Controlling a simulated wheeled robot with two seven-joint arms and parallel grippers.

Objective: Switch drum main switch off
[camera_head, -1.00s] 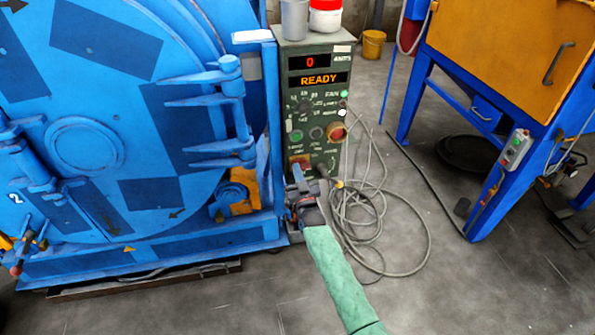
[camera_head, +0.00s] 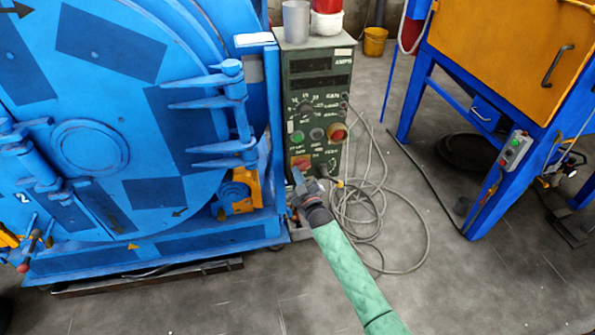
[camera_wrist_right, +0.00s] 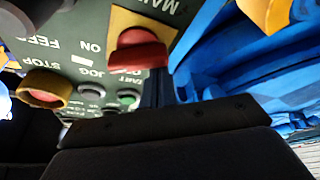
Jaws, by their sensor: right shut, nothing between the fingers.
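The drum's grey-green control panel (camera_head: 322,75) stands upright beside the blue drum (camera_head: 90,120). Its main switch (camera_head: 300,162), a red knob on a yellow plate, is at the panel's lower left; the red knob also shows large in the right wrist view (camera_wrist_right: 138,50). Both display windows (camera_head: 310,84) are dark. My right gripper (camera_head: 297,177) is shut and empty just below and in front of the main switch. I cannot tell whether it touches the knob. My left gripper is not in view.
A second red knob on yellow (camera_head: 337,132) and small buttons sit above the main switch. A grey cup (camera_head: 296,20) and a white tub (camera_head: 327,24) stand on the panel. Coiled cable (camera_head: 365,215) lies on the floor at right. A blue-orange cabinet (camera_head: 500,70) is further right.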

